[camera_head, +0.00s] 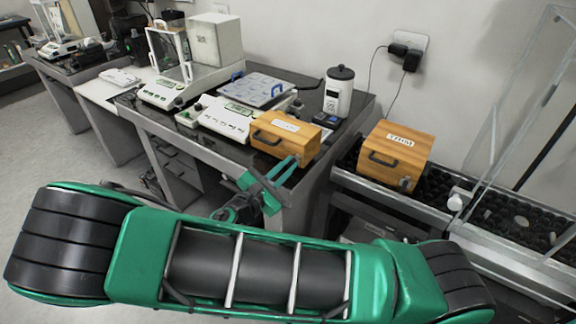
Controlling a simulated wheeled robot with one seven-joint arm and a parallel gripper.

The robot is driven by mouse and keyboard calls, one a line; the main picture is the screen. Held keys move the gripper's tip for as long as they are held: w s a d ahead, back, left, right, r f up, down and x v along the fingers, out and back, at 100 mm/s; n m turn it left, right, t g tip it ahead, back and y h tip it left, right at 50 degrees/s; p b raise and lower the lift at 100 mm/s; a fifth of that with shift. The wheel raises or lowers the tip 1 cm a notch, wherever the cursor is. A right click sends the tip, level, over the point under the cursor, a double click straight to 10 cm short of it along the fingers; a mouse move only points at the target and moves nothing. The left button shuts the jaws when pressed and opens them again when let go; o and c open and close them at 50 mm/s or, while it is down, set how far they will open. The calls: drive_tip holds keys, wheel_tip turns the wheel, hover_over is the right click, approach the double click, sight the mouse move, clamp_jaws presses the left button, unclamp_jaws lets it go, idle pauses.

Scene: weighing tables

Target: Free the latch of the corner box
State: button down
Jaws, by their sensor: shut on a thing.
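A wooden box (300,146) with a white label and a dark handle stands at the front right corner of the dark weighing table. I take it as the corner box. My gripper (282,170) has green fingers and is at the lower right of this box's front face. It is shut at the spot where the latch would sit; the fingers hide the latch, so its position cannot be told. A second wooden box (400,146) stands further right, with a handle and a small grey latch (405,183) low on its front.
A glass-sided balance (165,92) is further left. A clear panel frame (520,130) rises on the right. Floor is open at left.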

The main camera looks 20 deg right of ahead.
drive_tip(key=m, duration=0.5)
drive_tip(key=shift+a+f+m, duration=0.15)
drive_tip(key=shift+f+m, duration=0.05)
drive_tip(key=shift+m, duration=0.1)
drive_tip(key=m, duration=0.5)
drive_tip(key=shift+s+f+m, duration=0.1)
drive_tip(key=shift+f+m, duration=0.1)
drive_tip(key=shift+m, duration=0.1)
drive_tip(key=shift+f+m, duration=0.1)
drive_tip(key=shift+m, duration=0.2)
drive_tip(key=c, duration=1.8)
unclamp_jaws()
drive_tip(key=v, duration=1)
drive_tip(key=shift+s+a, duration=0.2)
drive_tip(key=shift+s, duration=0.05)
